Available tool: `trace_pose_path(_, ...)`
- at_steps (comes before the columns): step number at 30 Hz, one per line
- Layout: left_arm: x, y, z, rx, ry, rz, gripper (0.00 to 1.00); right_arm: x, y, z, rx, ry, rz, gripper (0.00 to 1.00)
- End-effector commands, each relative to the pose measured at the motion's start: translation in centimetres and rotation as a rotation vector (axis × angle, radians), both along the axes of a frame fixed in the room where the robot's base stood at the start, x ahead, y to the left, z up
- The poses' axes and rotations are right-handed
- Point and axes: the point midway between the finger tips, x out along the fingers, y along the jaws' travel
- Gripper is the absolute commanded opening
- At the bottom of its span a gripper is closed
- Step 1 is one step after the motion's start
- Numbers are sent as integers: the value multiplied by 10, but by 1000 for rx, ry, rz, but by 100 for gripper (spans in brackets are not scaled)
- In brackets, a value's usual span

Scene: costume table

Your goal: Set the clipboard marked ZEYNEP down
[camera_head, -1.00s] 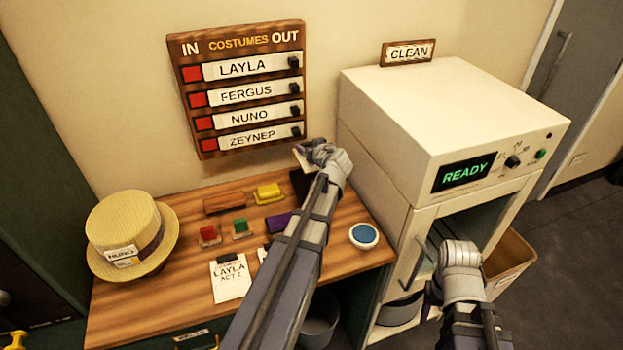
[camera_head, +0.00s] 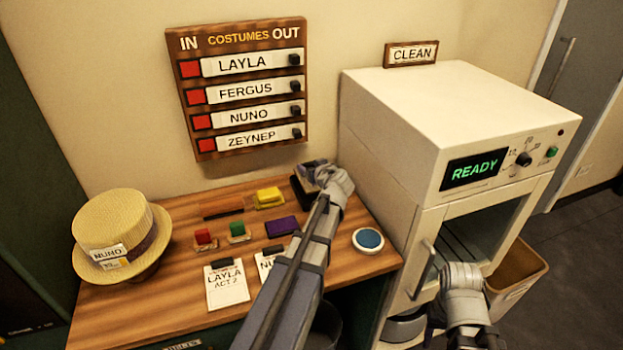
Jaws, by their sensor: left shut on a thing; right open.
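My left gripper (camera_head: 316,172) is at the back right of the table, beside the white machine. It is shut on a small, mostly hidden thing; no name can be read on it. A dark block-like thing (camera_head: 303,193) shows just below it. A clipboard marked LAYLA ACT 2 (camera_head: 227,287) lies at the table's front. Beside it, a second clipboard (camera_head: 267,266) shows only the letters "NU", the rest behind my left arm. No clipboard reading ZEYNEP is visible. My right gripper (camera_head: 462,280) is open in front of the machine, its fingers hard to see.
The wooden table (camera_head: 130,310) holds a NUNO straw hat (camera_head: 118,235), red (camera_head: 203,239), green (camera_head: 238,231), yellow (camera_head: 269,197) and purple (camera_head: 281,226) pieces, and a blue round pad (camera_head: 369,240). The costumes board (camera_head: 240,90) hangs behind. The machine (camera_head: 450,120) reads READY, its door open.

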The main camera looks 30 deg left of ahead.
Motion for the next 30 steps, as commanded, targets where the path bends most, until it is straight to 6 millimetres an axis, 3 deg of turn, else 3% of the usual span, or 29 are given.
trace_pose_path(7,0,0,-33,0,0,0,13,0,0,-34,0,0,0,52)
trace_pose_path(30,0,0,-46,0,0,0,13,0,0,-46,0,0,1,52)
